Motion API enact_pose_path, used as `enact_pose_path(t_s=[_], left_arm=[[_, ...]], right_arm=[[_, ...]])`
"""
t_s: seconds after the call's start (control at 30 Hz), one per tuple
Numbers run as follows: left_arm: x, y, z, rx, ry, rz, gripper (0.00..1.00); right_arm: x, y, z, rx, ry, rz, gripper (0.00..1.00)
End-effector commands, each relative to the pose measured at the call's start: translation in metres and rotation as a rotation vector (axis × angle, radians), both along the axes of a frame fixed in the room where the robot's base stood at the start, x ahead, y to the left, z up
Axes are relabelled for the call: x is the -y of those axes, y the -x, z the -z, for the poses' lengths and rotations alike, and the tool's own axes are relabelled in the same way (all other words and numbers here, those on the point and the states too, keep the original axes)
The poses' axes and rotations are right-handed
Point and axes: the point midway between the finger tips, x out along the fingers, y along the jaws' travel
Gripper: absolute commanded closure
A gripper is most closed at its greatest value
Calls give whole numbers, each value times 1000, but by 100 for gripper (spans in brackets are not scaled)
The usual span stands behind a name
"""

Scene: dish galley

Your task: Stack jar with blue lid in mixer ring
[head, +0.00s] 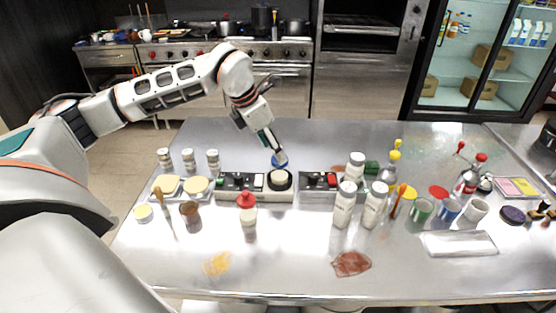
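The mixer (255,189) is a low box with dark and pale panels in the middle of the steel table. Its black ring (279,188) sits at the right end, with a pale round surface inside it. A blue lid (276,161) shows just behind the ring, at the tip of my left gripper (279,157). The jar body under that lid is mostly hidden, so I cannot tell whether it stands on the table or is held. The fingers are small and overlap the lid, so their opening is unclear. My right gripper is out of view.
A second control box (319,182) with a red button stands right of the mixer. White jars (345,205) stand front right, and a red-capped bottle (247,210) stands in front. The table's front strip is mostly clear.

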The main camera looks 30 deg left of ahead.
Motion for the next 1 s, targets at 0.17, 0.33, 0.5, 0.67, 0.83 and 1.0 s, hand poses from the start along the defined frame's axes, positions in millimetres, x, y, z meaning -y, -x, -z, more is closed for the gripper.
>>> enact_pose_path(t_s=[0.17, 0.33, 0.5, 0.67, 0.83, 1.0], left_arm=[[-6, 11, -31, 3, -1, 0, 45], [-9, 17, -48, 1, 0, 0, 45], [-10, 20, -53, 0, 0, 1, 45], [-10, 20, -53, -1, 0, 0, 45], [-10, 20, -53, -1, 0, 0, 45], [-10, 20, -53, -1, 0, 0, 45]], right_arm=[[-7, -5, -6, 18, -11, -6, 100], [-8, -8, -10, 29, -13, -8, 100], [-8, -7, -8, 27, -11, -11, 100], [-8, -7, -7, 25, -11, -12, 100], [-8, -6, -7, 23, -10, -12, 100], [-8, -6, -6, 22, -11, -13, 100]])
